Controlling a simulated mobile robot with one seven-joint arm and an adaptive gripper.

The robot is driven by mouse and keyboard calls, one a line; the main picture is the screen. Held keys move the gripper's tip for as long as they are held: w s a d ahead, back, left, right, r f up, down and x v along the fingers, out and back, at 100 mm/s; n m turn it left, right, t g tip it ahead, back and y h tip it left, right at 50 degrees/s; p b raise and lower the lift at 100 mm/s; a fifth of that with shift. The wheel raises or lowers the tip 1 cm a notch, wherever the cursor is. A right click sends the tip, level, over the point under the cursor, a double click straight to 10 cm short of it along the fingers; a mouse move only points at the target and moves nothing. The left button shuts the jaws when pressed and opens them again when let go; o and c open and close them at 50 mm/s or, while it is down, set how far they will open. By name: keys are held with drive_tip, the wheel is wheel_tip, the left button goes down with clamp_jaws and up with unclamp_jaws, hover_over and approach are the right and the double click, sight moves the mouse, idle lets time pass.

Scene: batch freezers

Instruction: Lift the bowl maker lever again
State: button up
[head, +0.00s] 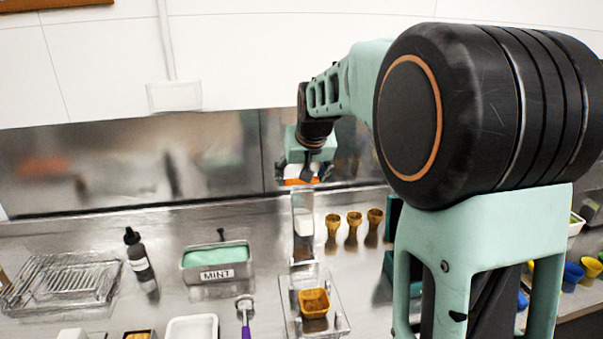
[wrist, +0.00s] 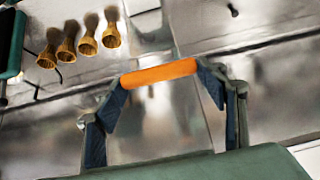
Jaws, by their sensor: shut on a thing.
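The bowl maker is a narrow metal upright (head: 303,240) on a clear base plate (head: 338,312) in the head view. A brown waffle bowl (head: 314,303) sits on its base. The lever's orange handle (head: 297,182) is raised near the top of the upright. My gripper (head: 306,172) is above the upright and shut on this handle. In the wrist view the orange handle (wrist: 158,72) spans between the two fingertips of my gripper (wrist: 162,74). The lever's joint is partly hidden under my gripper.
Several cones (head: 354,228) stand right of the bowl maker. A MINT tub (head: 215,265), a dark bottle (head: 138,255), a purple-handled scoop (head: 246,318) and a wire rack (head: 65,285) are to its left. A steel backsplash (head: 100,170) rises behind. My arm hides much of the right side.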

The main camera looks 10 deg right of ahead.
drive_tip(key=shift+w+r, duration=0.3)
drive_tip(key=shift+w, duration=0.15)
drive_tip(key=o, duration=1.5)
drive_tip(key=shift+w+f, duration=0.15)
drive_tip(key=shift+o, duration=1)
drive_tip(key=shift+w+f, duration=0.15)
drive_tip(key=v, duration=1.2)
drive_tip(key=shift+s, duration=0.3)
